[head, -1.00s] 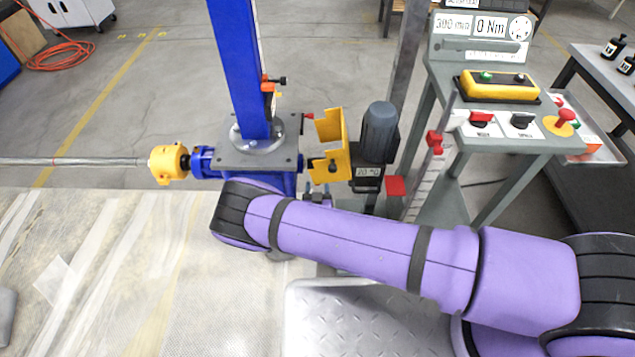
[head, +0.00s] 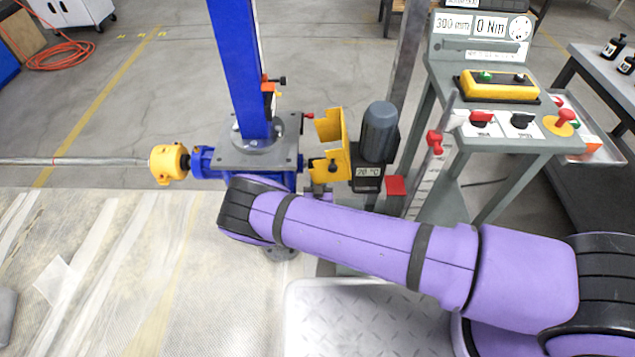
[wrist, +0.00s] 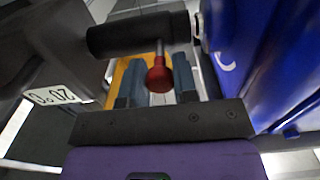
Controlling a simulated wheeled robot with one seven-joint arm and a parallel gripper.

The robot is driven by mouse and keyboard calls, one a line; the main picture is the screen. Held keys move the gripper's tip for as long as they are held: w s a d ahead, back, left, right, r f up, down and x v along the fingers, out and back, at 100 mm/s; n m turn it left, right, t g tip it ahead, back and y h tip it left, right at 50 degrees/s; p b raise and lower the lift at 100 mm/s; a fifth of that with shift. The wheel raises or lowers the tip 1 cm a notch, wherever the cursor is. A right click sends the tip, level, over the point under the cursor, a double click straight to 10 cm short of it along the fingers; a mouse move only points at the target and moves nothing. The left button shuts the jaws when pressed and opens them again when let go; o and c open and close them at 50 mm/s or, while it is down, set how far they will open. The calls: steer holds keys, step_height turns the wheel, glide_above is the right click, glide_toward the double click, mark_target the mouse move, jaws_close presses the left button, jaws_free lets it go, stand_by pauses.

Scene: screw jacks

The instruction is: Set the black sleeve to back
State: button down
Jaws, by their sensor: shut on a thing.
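The black sleeve (wrist: 135,34) is a dark cylinder across the top of the wrist view, between the grey motor housing and the blue jack body. A red ball knob (wrist: 159,76) on a thin pin stands out from it. My gripper (wrist: 157,86) has its blue-grey fingers on both sides of the knob and is shut on it. In the head view my purple arm hides most of the gripper, and the sleeve cannot be made out behind the arm and the yellow guard (head: 329,144).
The blue screw jack (head: 248,160) with its tall blue column (head: 237,65) stands left of the motor (head: 379,132). A yellow coupling (head: 168,164) joins the long shaft at left. The control stand (head: 484,135) is at right. A pale mat (head: 110,270) lies at lower left.

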steer(key=d, duration=0.6)
steer(key=shift+s+d, duration=0.15)
steer(key=shift+d, duration=0.15)
steer(key=c, duration=0.9)
jaws_free()
steer(key=shift+d, duration=0.1)
steer(key=s, duration=1)
steer(key=shift+s+a, duration=0.25)
steer(key=shift+s, duration=0.15)
